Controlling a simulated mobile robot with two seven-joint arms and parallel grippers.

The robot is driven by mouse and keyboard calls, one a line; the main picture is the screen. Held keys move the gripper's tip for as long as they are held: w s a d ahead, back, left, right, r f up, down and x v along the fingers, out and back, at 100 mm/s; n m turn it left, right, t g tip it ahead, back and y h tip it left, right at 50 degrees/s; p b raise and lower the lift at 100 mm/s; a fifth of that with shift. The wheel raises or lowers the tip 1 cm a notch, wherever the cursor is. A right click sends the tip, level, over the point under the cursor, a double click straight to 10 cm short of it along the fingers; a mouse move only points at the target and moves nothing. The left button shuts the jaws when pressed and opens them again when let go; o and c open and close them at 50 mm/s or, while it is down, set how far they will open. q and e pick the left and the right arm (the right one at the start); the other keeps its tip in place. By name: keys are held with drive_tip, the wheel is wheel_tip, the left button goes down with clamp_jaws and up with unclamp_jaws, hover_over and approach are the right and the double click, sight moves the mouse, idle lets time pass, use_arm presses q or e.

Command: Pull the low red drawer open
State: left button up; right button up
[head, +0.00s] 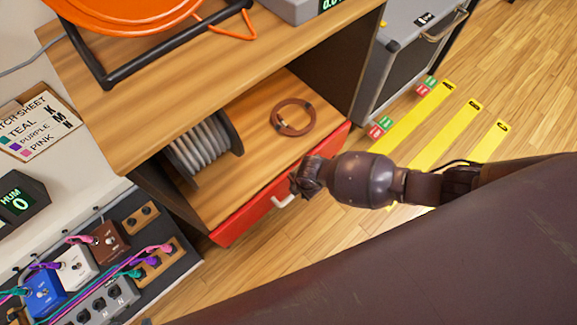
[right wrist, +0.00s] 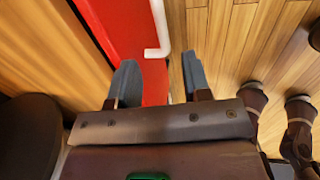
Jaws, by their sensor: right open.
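The low red drawer (head: 248,214) is at the bottom of the wooden cabinet, its front lying along the edge under the lower shelf. It looks shut. Its white handle (head: 283,201) sticks out from the front. My right gripper (head: 303,180) is close beside the handle, its fingers hard to make out in the head view. In the right wrist view the gripper (right wrist: 160,82) is open and empty. The red front (right wrist: 120,32) and the white handle (right wrist: 160,28) show ahead of the fingers, with the handle's end roughly between them, apart from both. My left gripper is not in view.
The shelf above the drawer holds a grey cable spool (head: 200,150) and a brown coiled cable (head: 293,117). A pedalboard (head: 95,265) is at the lower left. A grey case (head: 400,60) stands right of the cabinet. Yellow strips (head: 425,120) mark otherwise open wooden floor.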

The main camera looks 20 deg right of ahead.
drive_tip(key=shift+w+a+f+b, duration=0.1)
drive_tip(key=shift+w+f+b, duration=0.25)
drive_tip(key=shift+f+b, duration=1)
drive_tip(key=shift+w+a+f+b, duration=0.15)
drive_tip(key=shift+w+f+b, duration=0.25)
drive_tip(key=shift+f, duration=1.8)
drive_tip(key=shift+w+a+f+b, duration=0.1)
drive_tip(key=shift+w+f+b, duration=0.15)
drive_tip(key=shift+f+b, duration=1.15)
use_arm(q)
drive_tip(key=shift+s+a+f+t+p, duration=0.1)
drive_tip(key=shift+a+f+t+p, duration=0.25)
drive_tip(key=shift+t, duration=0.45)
use_arm(e)
drive_tip(key=shift+f, duration=0.3)
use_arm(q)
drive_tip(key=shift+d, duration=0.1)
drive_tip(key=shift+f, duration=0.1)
use_arm(e)
clamp_jaws()
